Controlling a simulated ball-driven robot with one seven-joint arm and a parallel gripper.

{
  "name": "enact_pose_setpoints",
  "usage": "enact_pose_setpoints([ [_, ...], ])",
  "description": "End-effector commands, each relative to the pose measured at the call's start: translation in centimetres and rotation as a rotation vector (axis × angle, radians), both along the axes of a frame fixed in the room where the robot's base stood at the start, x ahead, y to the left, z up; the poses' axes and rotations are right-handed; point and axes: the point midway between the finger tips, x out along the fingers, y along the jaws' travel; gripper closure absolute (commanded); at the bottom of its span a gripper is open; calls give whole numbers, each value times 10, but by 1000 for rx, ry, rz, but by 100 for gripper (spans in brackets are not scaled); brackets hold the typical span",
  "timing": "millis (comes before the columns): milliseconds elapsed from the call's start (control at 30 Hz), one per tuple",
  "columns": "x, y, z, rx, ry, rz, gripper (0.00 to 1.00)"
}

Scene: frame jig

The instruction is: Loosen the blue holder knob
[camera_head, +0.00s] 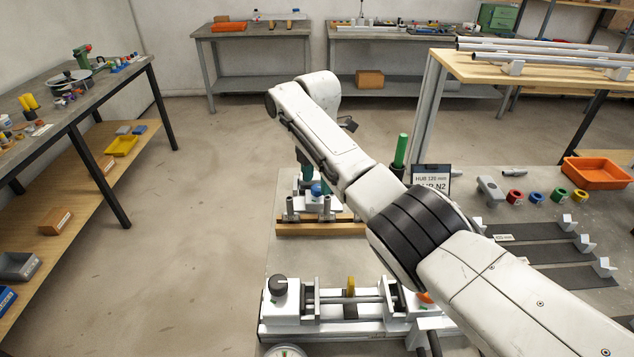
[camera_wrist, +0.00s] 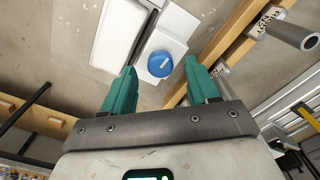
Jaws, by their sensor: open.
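The blue holder knob (camera_wrist: 160,64) is a round blue knob with a pale mark, on a white block (camera_wrist: 172,35). In the wrist view it appears between the fingertips. My gripper (camera_wrist: 160,72) has two teal fingers, spread apart, with visible gaps on both sides of the knob. I cannot tell how far the tips are from the knob in depth. In the head view the blue knob (camera_head: 320,188) shows beside the teal fingers (camera_head: 306,184), on the jig at the near table's far edge. My arm hides part of that jig.
A wooden rail with grey posts (camera_wrist: 257,27) runs close to the right of the knob in the wrist view. A green upright handle (camera_head: 401,151) and a dark sign (camera_head: 431,179) stand behind my arm. A white clamp fixture with a dark knob (camera_head: 278,285) stands in front.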

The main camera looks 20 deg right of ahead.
Motion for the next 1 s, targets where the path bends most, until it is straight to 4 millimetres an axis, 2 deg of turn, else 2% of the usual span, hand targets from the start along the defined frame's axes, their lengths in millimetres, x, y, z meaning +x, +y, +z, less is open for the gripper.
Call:
enact_pose_setpoints([
  [200, 1, 0, 44, 0, -4, 0, 41],
  [433, 1, 0, 80, 0, -4, 0, 41],
  [633, 0, 0, 91, -1, -1, 1, 41],
  [1000, 0, 0, 92, -1, -1, 1, 41],
])
